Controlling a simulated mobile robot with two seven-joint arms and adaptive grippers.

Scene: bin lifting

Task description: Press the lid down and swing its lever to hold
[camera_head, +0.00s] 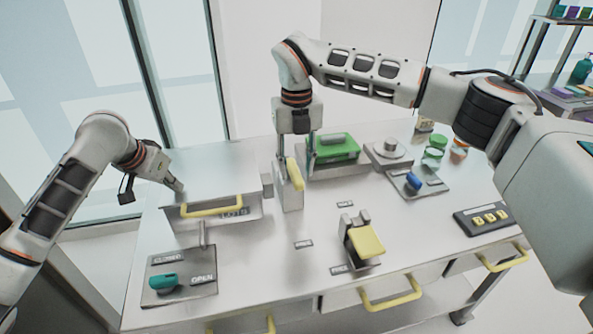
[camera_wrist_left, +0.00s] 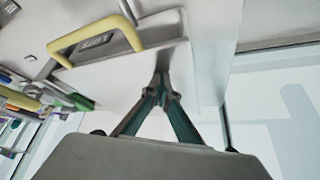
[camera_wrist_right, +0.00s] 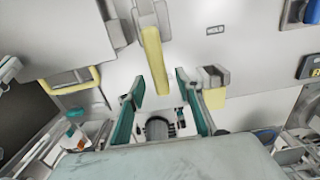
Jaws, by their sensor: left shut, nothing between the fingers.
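The grey box (camera_head: 232,222) stands at the left of the bench. Its flat lid (camera_head: 222,165) lies over it, with a yellow handle (camera_head: 212,210) at the front; whether a gap is left under the lid I cannot tell. My left gripper (camera_head: 179,187) is shut and empty, its tips at the lid's top near the left edge. In the left wrist view the tips (camera_wrist_left: 162,83) overlap the lid (camera_wrist_left: 110,88). A grey upright lever with a yellow grip (camera_head: 295,173) stands right of the box. My right gripper (camera_head: 294,135) is open above it, fingers (camera_wrist_right: 163,98) apart and empty.
A panel with a teal knob (camera_head: 164,282) and OPEN and CLOSED labels lies in front of the box. A green-topped container (camera_head: 335,148) is behind the lever. A yellow-padded lever (camera_head: 366,241), a blue-knob panel (camera_head: 412,182) and a button box (camera_head: 484,218) lie to the right.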

